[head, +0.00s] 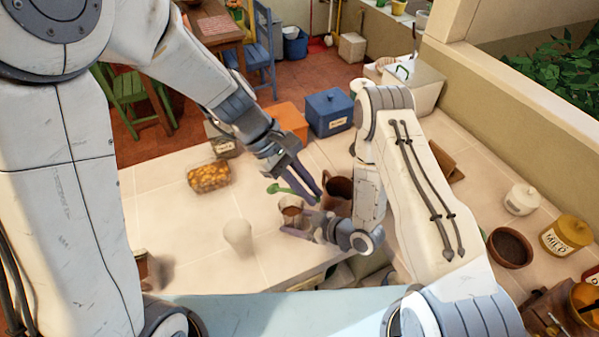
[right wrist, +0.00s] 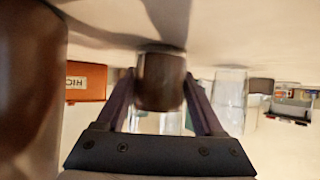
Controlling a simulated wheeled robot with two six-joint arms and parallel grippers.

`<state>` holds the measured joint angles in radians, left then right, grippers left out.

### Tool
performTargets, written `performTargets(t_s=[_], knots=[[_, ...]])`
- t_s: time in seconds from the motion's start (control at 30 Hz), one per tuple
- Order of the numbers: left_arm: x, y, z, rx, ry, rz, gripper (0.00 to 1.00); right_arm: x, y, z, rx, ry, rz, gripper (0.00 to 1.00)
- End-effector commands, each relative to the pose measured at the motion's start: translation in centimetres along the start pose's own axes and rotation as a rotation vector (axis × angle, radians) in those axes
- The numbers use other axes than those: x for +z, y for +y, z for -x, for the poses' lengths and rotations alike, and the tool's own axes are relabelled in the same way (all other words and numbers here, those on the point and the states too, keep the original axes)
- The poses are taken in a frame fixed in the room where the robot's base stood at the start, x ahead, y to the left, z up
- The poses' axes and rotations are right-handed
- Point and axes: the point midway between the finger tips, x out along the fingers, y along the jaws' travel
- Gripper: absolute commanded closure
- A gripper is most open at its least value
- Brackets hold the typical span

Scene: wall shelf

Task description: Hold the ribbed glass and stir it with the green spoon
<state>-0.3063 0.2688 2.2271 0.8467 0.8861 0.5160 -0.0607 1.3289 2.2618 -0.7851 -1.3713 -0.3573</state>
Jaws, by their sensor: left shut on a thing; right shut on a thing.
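The ribbed glass (head: 292,212) holds brown liquid and stands near the counter's front edge. My right gripper (head: 296,224) is shut on it from the right. In the right wrist view the brown-filled glass (right wrist: 160,80) sits between both fingers. My left gripper (head: 311,188) is above and behind the glass, pointing down and right, shut on the green spoon (head: 283,189). A green end of the spoon sticks out to the left of the fingers. The rest of the spoon is hidden, and I cannot tell whether it reaches into the glass.
A brown jug (head: 338,194) stands close to the right of both grippers. A clear glass (head: 238,236) stands to the left. A jar of orange-brown pieces (head: 209,177), a blue box (head: 329,112) and an orange box (head: 289,119) are farther back. The counter's left part is fairly clear.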

Motion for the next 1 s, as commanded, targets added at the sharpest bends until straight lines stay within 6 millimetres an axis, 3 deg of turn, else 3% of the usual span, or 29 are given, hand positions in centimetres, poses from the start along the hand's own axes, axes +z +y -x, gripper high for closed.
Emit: performTargets(t_s=[0.6,1.0], knots=[[3.2,-2.2,-6.0,-0.267,0.452,-0.286,1.00,0.0,0.0,0.0,0.000,0.001,0.000,0.62],[3.6,-2.6,-7.1,-0.321,0.554,-0.337,1.00,0.0,0.0,0.0,0.000,0.001,0.000,0.62]])
